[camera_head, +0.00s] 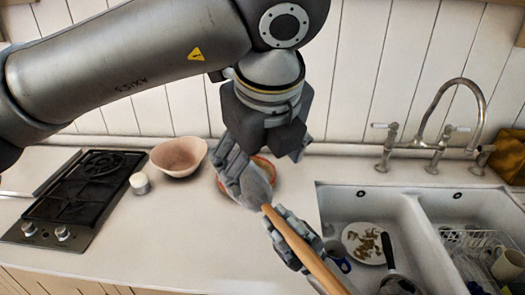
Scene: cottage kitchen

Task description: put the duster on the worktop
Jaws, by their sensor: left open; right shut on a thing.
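The duster has a wooden handle (315,262) and a grey head (256,188). My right gripper (290,238) is shut on the handle near the head, and the duster is tilted with its head up and left in the picture. My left gripper (262,168) is open, just above and beside the grey head; I cannot tell whether its fingers touch it. The white worktop (160,235) lies below, between the hob and the sink.
A pink bowl (179,155) and a small white pot (140,183) stand near the hob (75,188). An orange-rimmed plate (226,187) is partly hidden behind the duster. The sink (408,222) with dishes is at the right. The front left worktop is clear.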

